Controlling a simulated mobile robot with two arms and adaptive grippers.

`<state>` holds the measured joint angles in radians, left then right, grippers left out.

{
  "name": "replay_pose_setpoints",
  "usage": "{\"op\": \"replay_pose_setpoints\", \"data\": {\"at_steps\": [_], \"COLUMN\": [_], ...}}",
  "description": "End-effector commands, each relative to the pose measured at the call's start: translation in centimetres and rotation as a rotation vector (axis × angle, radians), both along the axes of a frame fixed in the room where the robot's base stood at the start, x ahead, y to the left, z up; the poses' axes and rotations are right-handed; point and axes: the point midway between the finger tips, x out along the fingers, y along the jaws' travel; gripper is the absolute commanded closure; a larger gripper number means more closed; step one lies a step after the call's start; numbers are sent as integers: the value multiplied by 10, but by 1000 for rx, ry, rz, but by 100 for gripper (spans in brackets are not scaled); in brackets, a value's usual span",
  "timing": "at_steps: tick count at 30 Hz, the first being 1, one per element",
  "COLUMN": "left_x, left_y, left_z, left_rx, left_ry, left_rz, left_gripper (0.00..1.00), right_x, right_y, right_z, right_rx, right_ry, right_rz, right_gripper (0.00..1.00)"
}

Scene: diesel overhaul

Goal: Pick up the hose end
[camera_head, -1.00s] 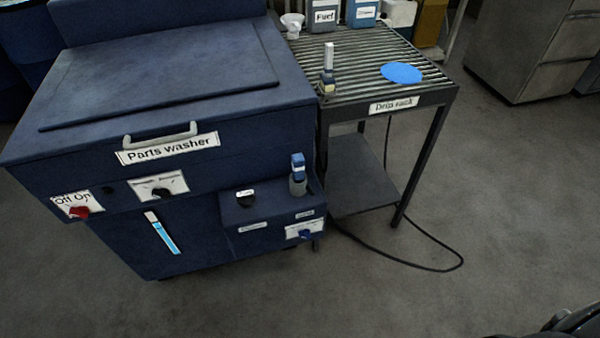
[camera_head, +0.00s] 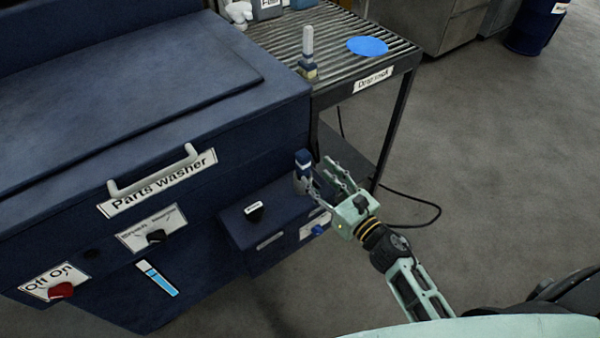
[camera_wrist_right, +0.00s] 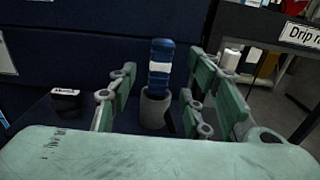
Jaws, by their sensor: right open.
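The hose end (camera_head: 302,160) is a blue piece with a white band, standing upright in a grey cup-like holder (camera_head: 300,184) on the small box at the front right of the parts washer. In the right wrist view the hose end (camera_wrist_right: 161,62) rises from its holder (camera_wrist_right: 154,108) between my spread fingers. My right gripper (camera_head: 325,178) is open, with its fingers reaching toward the hose end from the right. The wrist view shows a gap between the fingers and the hose end. My left gripper is not in view.
The parts washer (camera_head: 120,110) fills the left side. A black cable (camera_head: 425,222) lies on the floor.

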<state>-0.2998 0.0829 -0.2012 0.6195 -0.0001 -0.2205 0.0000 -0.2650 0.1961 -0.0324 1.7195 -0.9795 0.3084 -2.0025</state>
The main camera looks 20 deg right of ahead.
Motion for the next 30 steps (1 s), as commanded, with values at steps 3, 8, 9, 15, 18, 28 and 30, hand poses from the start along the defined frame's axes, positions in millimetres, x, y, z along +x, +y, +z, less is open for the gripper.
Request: {"op": "replay_pose_setpoints", "data": {"at_steps": [3,8,9,15,18,28,30], "left_x": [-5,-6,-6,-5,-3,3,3], "left_y": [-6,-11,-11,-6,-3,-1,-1], "left_z": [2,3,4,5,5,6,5], "left_rx": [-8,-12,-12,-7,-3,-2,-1], "left_ry": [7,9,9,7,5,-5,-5], "left_rz": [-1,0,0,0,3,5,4], "left_gripper": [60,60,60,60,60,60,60], "right_x": [13,29,33,61,68,70,70], "right_y": [5,10,12,22,25,25,25], "right_z": [2,1,1,1,0,-1,-1], "right_rx": [0,2,2,3,4,4,4], "right_ry": [-2,-2,0,0,1,3,3], "right_rz": [1,0,0,-1,0,0,-1], "right_gripper": [55,55,55,55,55,61,67]}}
